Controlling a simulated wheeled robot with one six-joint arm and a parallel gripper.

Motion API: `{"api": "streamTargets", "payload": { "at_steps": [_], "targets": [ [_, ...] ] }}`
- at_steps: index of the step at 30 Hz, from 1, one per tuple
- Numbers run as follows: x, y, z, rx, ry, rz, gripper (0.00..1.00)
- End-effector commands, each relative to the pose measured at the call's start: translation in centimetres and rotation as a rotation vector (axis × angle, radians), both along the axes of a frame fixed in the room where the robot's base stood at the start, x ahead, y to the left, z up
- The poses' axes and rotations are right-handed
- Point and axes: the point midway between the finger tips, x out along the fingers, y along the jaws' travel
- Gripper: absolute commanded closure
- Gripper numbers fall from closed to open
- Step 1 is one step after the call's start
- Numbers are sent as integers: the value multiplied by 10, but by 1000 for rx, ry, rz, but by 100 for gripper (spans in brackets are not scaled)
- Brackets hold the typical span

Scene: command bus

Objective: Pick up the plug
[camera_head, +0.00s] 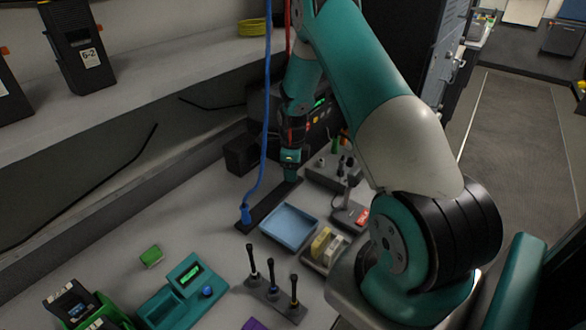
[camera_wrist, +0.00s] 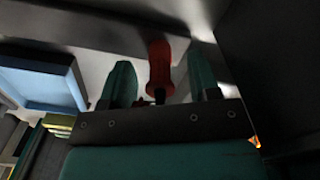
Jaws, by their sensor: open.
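A blue plug (camera_head: 245,213) on a blue cable stands at the near end of a black strip (camera_head: 262,213) on the bench. My gripper (camera_head: 290,174) points down at the far end of that strip. In the wrist view, the open green fingers (camera_wrist: 157,78) stand on either side of a red plug-like thing (camera_wrist: 160,60). Gaps show between it and both fingers. I cannot see its lower end clearly. In the head view my gripper and arm hide it; a red cable (camera_head: 287,28) hangs down behind the arm.
A blue tray (camera_head: 289,229) lies right of the strip and also shows in the wrist view (camera_wrist: 45,84). A grey block with pegs (camera_head: 332,172) and a dark device (camera_head: 318,120) stand close to my gripper. A holder with black tools (camera_head: 272,298) is nearer.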

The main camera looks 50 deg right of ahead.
Motion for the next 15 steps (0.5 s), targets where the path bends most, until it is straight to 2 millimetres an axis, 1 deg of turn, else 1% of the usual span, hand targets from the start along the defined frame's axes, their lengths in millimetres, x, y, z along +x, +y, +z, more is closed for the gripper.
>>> {"api": "streamTargets", "payload": {
  "at_steps": [4, 5, 6, 8, 9, 10, 11, 15],
  "targets": [
    [0, 0, 0, 0, -1, 0, 44],
    [0, 0, 0, 0, -1, 0, 46],
    [0, 0, 0, 0, -1, 0, 56],
    [0, 0, 0, 0, -1, 0, 69],
    [0, 0, 0, 0, -1, 0, 78],
    [0, 0, 0, 0, -1, 0, 85],
    [0, 0, 0, 0, -1, 0, 90],
    [0, 0, 0, 0, -1, 0, 90]
  ]
}}
